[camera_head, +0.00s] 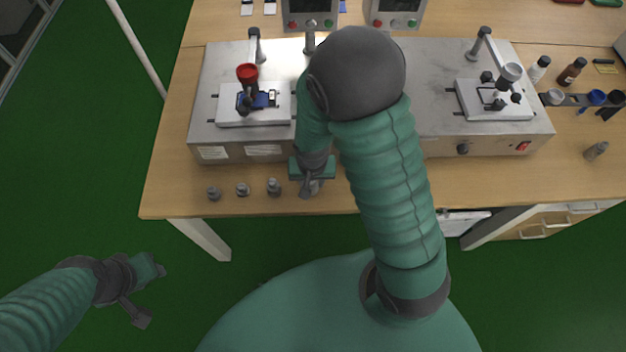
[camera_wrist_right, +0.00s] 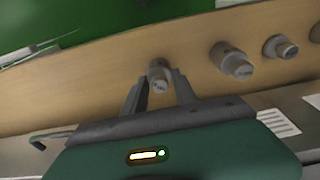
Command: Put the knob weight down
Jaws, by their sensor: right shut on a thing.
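My right gripper (camera_head: 309,188) is low over the front of the table, right of a row of small grey knob weights. In the right wrist view its fingers (camera_wrist_right: 159,86) are closed around one grey knob weight (camera_wrist_right: 159,72). I cannot tell whether the held weight touches the wood. In the head view the gripper mostly hides it. The other weights, left (camera_head: 214,194), middle (camera_head: 242,189) and right (camera_head: 273,187), stand upright near the front edge. My left gripper (camera_head: 152,293) is open and empty, off the table over the green floor.
Behind the weights stands a metal test bench (camera_head: 225,140) with a red-topped fixture (camera_head: 247,73) at left and a grey-topped one (camera_head: 511,73) at right. The wooden table (camera_head: 170,190) ends just in front of the weights. Bottles (camera_head: 572,70) stand at the far right.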

